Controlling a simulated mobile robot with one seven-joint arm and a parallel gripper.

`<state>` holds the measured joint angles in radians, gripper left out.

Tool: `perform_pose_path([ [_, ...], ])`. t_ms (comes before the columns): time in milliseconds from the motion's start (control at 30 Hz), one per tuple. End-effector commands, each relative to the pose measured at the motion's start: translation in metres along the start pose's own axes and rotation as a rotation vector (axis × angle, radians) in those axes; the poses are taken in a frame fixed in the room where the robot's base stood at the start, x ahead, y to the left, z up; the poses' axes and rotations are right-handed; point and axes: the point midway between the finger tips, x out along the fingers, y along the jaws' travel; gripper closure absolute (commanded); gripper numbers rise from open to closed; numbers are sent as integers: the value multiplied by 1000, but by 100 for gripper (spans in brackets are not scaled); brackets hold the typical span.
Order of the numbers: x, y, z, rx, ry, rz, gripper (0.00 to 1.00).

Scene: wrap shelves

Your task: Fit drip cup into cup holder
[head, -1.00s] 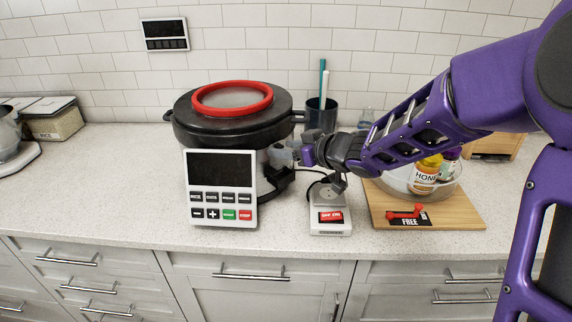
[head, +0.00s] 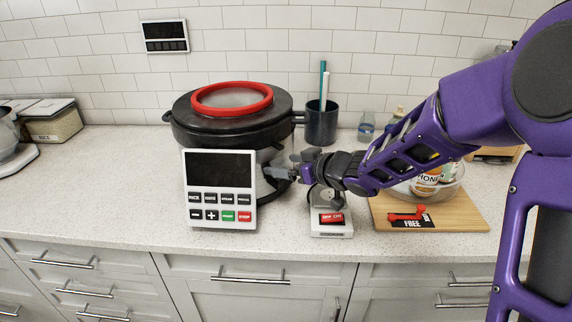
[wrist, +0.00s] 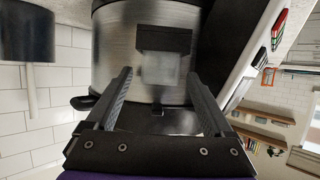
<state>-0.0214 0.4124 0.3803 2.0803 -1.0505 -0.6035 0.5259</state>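The drip cup (wrist: 165,68) is a small, pale, see-through box in the wrist view. It sits against the steel side of the cooker (wrist: 120,50), touching a black bracket that looks like the cup holder (wrist: 165,38). I cannot tell how deeply it is seated. My gripper (wrist: 160,75) is open, with one finger on each side of the cup and a visible gap to it. In the head view my gripper (head: 276,172) is at the cooker's right side (head: 232,125), behind the control panel (head: 221,188). The cup is not clear there.
A small white scale-like device (head: 331,227) stands under my wrist. A wooden board (head: 460,212) with a glass bowl (head: 452,184) of jars lies to the right. A dark pen cup (head: 321,125) stands behind.

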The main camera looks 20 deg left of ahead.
Motion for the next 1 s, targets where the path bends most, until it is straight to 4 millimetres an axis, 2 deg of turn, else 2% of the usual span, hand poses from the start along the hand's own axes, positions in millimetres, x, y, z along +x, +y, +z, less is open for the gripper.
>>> perform_pose_path([
  [167, -1, 0, -3, 0, 0, 0, 14],
  [267, -9, 1, -4, 0, 0, 2, 14],
  [700, -98, 1, -5, -1, -1, 4, 14],
  [833, -113, 1, -4, -1, 0, 3, 14],
  [1000, -122, 0, -3, 0, 0, 0, 14],
])
